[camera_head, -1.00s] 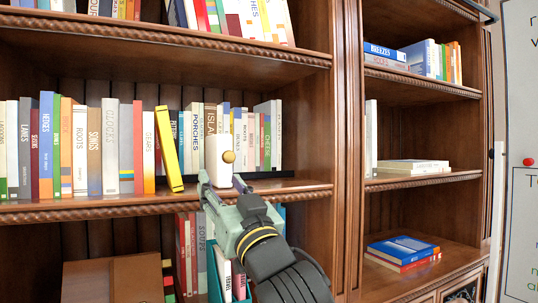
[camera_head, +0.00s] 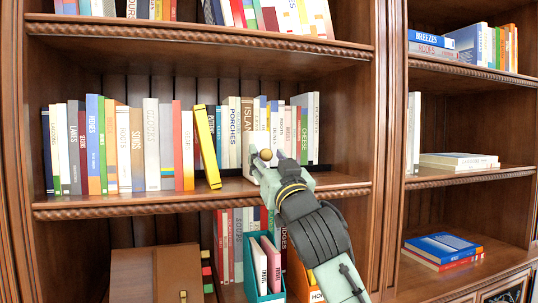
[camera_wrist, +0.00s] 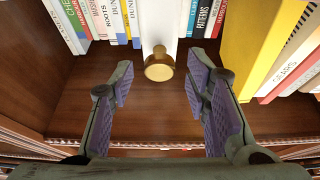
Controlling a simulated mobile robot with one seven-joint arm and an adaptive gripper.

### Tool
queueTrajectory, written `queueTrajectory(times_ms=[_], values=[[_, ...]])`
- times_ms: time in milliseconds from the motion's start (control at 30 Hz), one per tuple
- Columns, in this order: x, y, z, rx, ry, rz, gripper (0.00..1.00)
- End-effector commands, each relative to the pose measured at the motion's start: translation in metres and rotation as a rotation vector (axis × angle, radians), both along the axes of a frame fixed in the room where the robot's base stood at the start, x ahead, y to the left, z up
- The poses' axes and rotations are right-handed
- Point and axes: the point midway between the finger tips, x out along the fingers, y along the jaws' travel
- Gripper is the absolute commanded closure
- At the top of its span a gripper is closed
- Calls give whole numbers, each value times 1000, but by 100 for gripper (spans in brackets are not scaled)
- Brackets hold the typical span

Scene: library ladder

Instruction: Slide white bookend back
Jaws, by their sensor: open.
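The white bookend (camera_wrist: 158,24) stands upright at the row of books on the middle shelf (camera_head: 110,205). Its round brass knob (camera_wrist: 158,66) faces me; the knob (camera_head: 265,154) also shows in the head view. My gripper (camera_wrist: 160,88) is open and empty, with one purple-padded finger on each side of the space in front of the knob. In the head view my gripper (camera_head: 264,168) is over the shelf's front part and hides the lower part of the bookend. I see no finger touching the bookend.
A yellow book (camera_head: 207,146) leans near the bookend, with upright books (camera_head: 135,145) on both sides. The shelf above (camera_head: 200,36) is overhead. A teal file holder (camera_head: 263,272) stands on the lower shelf. Bare shelf wood lies in front of the books.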

Motion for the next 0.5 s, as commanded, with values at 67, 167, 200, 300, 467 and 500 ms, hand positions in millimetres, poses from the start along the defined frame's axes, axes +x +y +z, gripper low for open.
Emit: queueTrajectory(times_ms=[67,167,200,300,467,500], values=[[1,0,0,0,0,0,57],[1,0,0,0,0,0,57],[1,0,0,0,0,0,57],[1,0,0,0,0,0,61],[1,0,0,0,0,0,71],[1,0,0,0,0,0,74]])
